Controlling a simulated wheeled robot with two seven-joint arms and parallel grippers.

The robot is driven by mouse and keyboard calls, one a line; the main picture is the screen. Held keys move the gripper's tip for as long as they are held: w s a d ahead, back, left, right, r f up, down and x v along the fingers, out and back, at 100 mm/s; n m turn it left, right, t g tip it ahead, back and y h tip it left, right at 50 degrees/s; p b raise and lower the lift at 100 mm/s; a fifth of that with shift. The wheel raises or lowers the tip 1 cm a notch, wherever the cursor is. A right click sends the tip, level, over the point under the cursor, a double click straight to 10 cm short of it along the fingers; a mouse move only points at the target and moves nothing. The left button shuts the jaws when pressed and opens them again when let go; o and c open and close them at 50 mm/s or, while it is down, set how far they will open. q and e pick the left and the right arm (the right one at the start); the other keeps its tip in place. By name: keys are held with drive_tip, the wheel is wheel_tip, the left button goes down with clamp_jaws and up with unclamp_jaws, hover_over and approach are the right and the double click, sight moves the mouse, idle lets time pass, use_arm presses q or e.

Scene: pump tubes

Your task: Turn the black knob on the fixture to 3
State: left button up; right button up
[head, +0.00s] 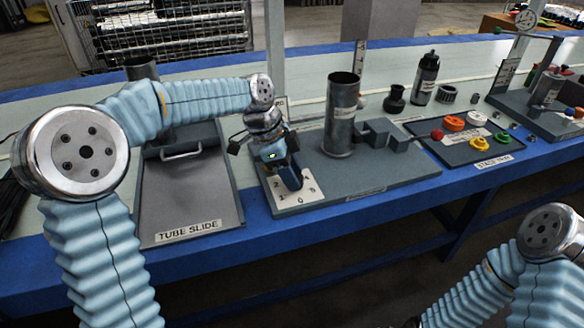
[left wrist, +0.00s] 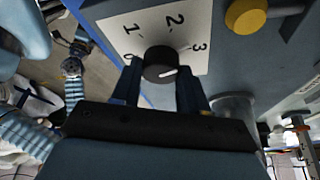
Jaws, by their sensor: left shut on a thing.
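The fixture is a grey board (head: 385,182) on the bench. A white dial card (head: 297,199) with numbers 0 to 3 lies at its front left corner. The card (left wrist: 190,68) also shows in the left wrist view. The black knob (left wrist: 161,62) stands on the card between my left gripper's fingers (left wrist: 160,88). Its white mark points rightward, below the 3; I cannot tell its exact reading. In the head view my left gripper (head: 290,175) reaches down over the card, shut on the knob, and hides it. My right gripper is a small dark shape at the left wrist view's left side.
A metal cylinder (head: 341,115) and grey blocks (head: 384,135) stand on the fixture behind the dial. A tube slide tray (head: 190,200) lies to the left. A tray of coloured rings (head: 450,150) lies to the right. The blue bench edge (head: 345,199) runs along the front.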

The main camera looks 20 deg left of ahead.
use_arm(q)
drive_tip(key=shift+w+m+g+p, duration=0.1)
drive_tip(key=shift+m+g+p, duration=0.7)
drive_tip(key=shift+m, duration=1.2)
drive_tip(key=o, duration=1.1)
drive_tip(key=shift+c, duration=0.2)
drive_tip(key=p+v, duration=0.1)
drive_tip(key=v, duration=1.2)
drive_tip(key=shift+r, duration=0.4)
